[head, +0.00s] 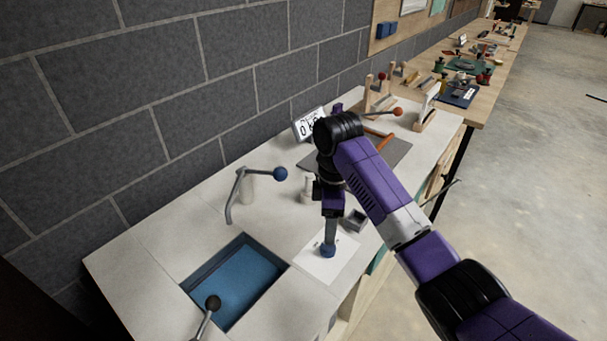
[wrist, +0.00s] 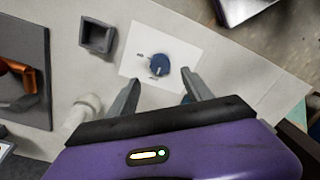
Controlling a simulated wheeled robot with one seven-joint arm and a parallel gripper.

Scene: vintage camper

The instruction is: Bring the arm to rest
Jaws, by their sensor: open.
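My purple arm reaches in from the lower right in the head view, with its hand pointing down over the white counter. My gripper (head: 331,238) is just above a blue knob (head: 328,251) on a white labelled sheet (head: 345,262). In the wrist view my gripper (wrist: 161,84) has its two fingers spread, with nothing between them. There the knob (wrist: 160,65) shows just beyond the fingertips, on the sheet (wrist: 185,49). I cannot tell the exact gap between fingertips and knob. In the head view one finger hides the other.
A blue sink (head: 235,283) with a lever tap (head: 240,190) is to the left. A small grey open box (head: 355,220) stands close to the hand. A number sign (head: 306,124), wooden stands (head: 428,108) and a grey mat (head: 395,152) with an orange handle are behind. Open floor lies right.

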